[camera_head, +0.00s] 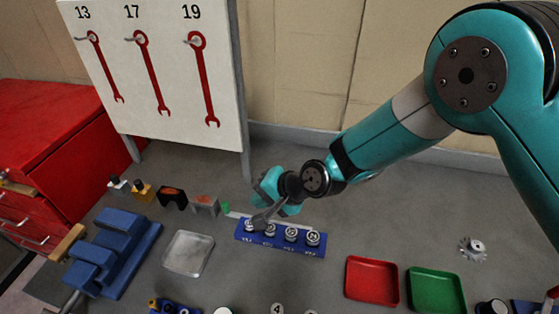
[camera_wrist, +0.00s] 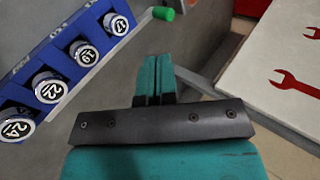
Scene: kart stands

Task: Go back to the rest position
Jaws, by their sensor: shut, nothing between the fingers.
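My gripper (camera_wrist: 157,62) is shut and empty in the wrist view, its two teal fingers pressed together. In the head view the end of my arm hangs over the blue socket rack (camera_head: 281,246), near its back edge, and partly covers its left end. The rack also shows in the wrist view (camera_wrist: 14,95), left of the fingers. It holds several chrome sockets, among them 17 (camera_wrist: 116,25), 19 (camera_wrist: 84,52), 22 (camera_wrist: 48,88) and 24 (camera_wrist: 16,125). The fingers look apart from the sockets.
A red tray (camera_head: 371,280) and a green tray (camera_head: 436,290) lie right of the rack. A grey tray (camera_head: 188,253) and a blue stepped block (camera_head: 105,250) lie left. A white wrench board (camera_head: 165,75) stands behind, beside a red cabinet (camera_head: 60,130). A gear (camera_head: 473,250) lies far right.

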